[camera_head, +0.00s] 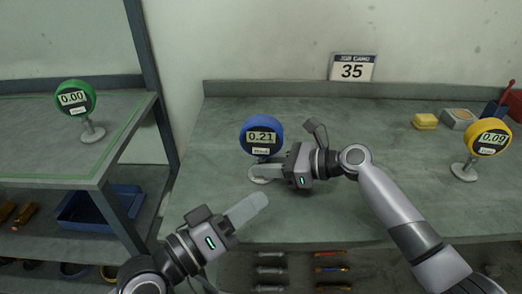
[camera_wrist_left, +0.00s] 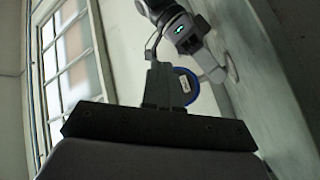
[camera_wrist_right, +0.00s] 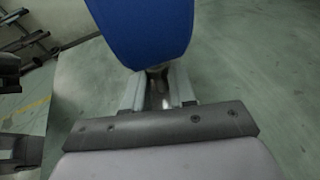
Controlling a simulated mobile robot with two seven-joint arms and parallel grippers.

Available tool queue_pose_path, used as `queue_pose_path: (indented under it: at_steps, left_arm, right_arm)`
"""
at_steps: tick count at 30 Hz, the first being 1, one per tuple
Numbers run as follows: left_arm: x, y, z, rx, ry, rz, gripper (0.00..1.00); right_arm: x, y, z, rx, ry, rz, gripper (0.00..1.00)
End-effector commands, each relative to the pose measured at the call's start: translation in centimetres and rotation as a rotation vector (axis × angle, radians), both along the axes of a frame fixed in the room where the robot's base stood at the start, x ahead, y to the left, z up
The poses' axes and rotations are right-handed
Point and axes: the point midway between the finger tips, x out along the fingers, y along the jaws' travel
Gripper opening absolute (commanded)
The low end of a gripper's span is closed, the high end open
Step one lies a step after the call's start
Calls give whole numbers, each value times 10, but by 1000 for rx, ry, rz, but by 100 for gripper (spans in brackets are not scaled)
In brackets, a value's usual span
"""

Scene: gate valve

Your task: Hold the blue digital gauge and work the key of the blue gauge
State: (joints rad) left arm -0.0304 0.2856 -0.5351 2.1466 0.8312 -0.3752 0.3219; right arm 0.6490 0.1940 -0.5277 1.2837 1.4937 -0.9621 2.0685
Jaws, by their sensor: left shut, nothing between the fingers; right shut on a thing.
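The blue digital gauge (camera_head: 262,133) stands on its round foot on the bench, its display reading 0.21 with a pale key label below. My right gripper (camera_head: 260,170) is shut on the gauge's stem, just under the blue body. In the right wrist view the blue gauge (camera_wrist_right: 143,32) rises above the fingers, with the metal stem (camera_wrist_right: 158,88) between them. My left gripper (camera_head: 260,200) is shut and empty, in front of the gauge and lower in the picture, apart from it. The left wrist view shows the gauge's blue rim (camera_wrist_left: 194,88), partly hidden behind my left fingers.
A green gauge (camera_head: 75,98) reading 0.00 stands on the left bench. A yellow gauge (camera_head: 488,138) reading 0.09 stands at the right. A yellow block (camera_head: 425,121) and a grey box (camera_head: 457,118) lie behind it. A sign reading 35 (camera_head: 352,69) stands at the back.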

Motion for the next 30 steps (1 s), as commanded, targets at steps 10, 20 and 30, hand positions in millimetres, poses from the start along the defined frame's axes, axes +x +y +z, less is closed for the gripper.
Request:
queue_pose_path:
  at_steps: [10,20,30]
  left_arm:
    - [4,0,0,2,-4,2,0]
    - [45,-2,0,2,-6,3,0]
    - [82,-4,0,2,-5,2,0]
  right_arm:
    - [0,0,0,0,0,0,8]
    - [0,0,0,0,0,1,8]
    - [0,0,0,0,0,0,8]
